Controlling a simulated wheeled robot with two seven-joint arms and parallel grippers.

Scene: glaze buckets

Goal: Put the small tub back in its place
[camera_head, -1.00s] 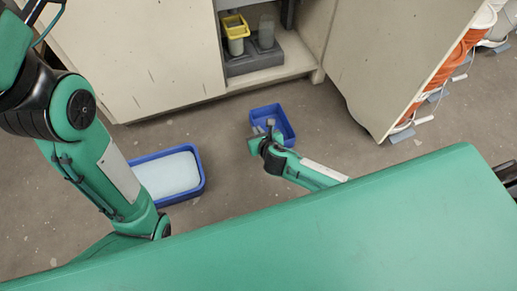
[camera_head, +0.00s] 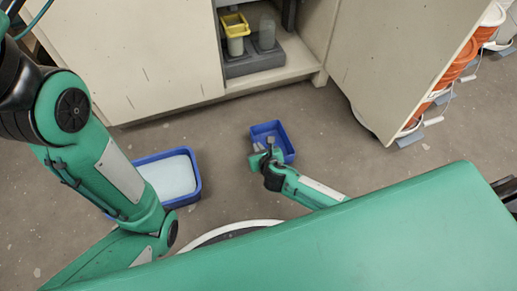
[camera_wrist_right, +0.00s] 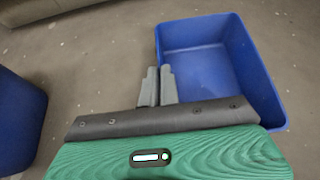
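The small tub (camera_head: 272,129) is blue, rectangular and looks empty; it is in front of the cabinet in the head view. In the right wrist view the small tub (camera_wrist_right: 215,60) is at the upper right, its left wall by my fingertips. My right gripper (camera_head: 262,151) is at the tub's near left side. In the wrist view the two grey fingers of my right gripper (camera_wrist_right: 158,80) are close together at the left rim, seemingly shut on it. I cannot tell if the tub touches the floor. My left arm shows at the left, but its gripper is out of view.
A larger blue tub (camera_head: 197,178) with pale contents sits on the floor at left. The open cabinet (camera_head: 150,55) holds a grey rack (camera_head: 250,66) with a yellow-rimmed container (camera_head: 236,30) and a grey one. Orange buckets (camera_head: 455,70) line the right side. Floor between tubs and cabinet is clear.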

